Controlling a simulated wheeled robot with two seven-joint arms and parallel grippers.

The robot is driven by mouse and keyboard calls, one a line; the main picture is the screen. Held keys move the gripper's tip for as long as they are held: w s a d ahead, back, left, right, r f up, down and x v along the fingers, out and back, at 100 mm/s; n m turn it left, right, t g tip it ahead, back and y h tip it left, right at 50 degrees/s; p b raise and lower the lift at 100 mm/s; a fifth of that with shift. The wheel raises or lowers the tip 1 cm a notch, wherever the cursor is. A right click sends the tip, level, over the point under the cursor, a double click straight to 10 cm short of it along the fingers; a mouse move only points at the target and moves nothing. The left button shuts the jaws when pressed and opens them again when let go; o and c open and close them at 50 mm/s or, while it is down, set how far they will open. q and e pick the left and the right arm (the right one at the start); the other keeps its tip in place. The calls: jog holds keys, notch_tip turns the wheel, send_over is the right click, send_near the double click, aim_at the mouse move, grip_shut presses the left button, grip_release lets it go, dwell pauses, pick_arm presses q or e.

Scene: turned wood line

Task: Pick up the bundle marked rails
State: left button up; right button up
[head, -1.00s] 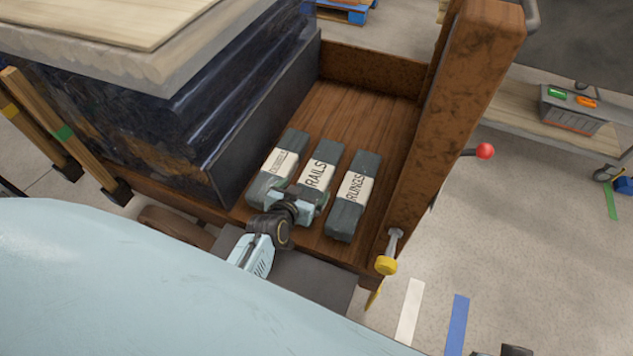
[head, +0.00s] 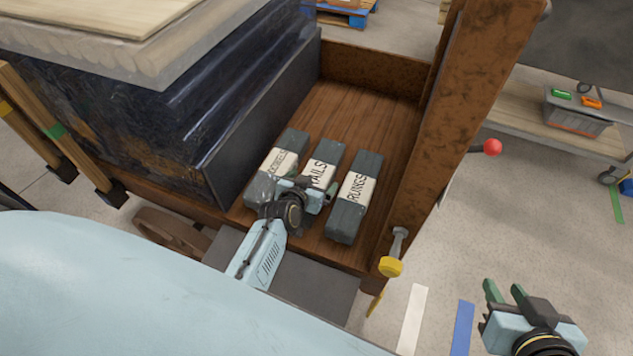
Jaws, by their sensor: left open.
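The bundle marked rails (head: 324,158) is the middle of three dark grey-green bundles with white paper bands on a brown wooden tray floor. Its first letter and near end are hidden behind my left gripper (head: 313,186). My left gripper is open over the near part of this bundle, and I cannot tell if it touches. My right gripper (head: 505,291) is at the lower right, over the floor and away from the bundles. Its two green fingers are apart with nothing between them.
The bundle marked rungs (head: 357,190) lies close on the right. Another banded bundle (head: 293,145) lies close on the left, its label hard to read. A thick wooden post (head: 455,120) stands right of the tray, a dark block (head: 235,140) left. The tray's far floor is clear.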

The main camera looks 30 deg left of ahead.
pick_arm(q)
jog(key=shift+w+f, duration=0.3)
jog(key=shift+w, duration=0.25)
pick_arm(e)
jog(key=w+r+t, duration=0.1)
jog(key=w+a+r+t, duration=0.1)
jog(key=shift+a+r+y, duration=0.1)
jog(key=shift+r+y, duration=0.25)
jog(key=shift+y, duration=0.05)
pick_arm(q)
jog(key=shift+c, duration=0.5)
jog(key=c, duration=1.2)
jog(key=shift+r, duration=0.1)
jog(key=shift+c, duration=0.8)
pick_arm(e)
jog(key=shift+f, duration=0.1)
